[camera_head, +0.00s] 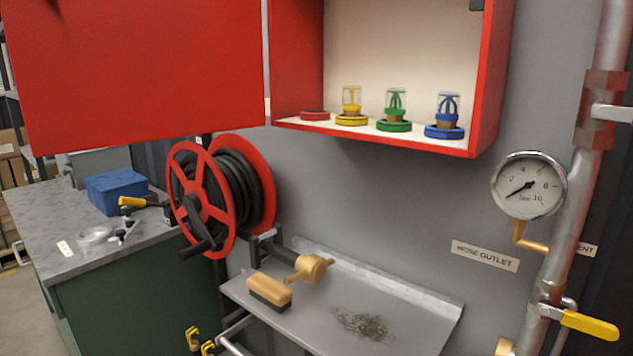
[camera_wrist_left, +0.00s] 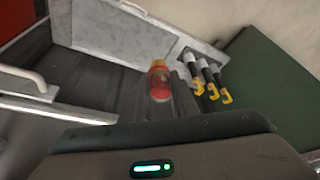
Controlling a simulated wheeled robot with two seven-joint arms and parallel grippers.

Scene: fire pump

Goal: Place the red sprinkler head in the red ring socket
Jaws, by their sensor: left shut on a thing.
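The red ring socket (camera_head: 315,115) sits at the left end of the white shelf in the open red cabinet, with nothing standing in it. Neither gripper shows in the head view. My right gripper is in no view.
Yellow (camera_head: 351,119), green (camera_head: 394,125) and blue (camera_head: 444,131) ring sockets each hold a matching head beside the red one. The cabinet door (camera_head: 135,70) swings out left. A hose reel (camera_head: 205,195) and a metal tray (camera_head: 410,315) lie below.

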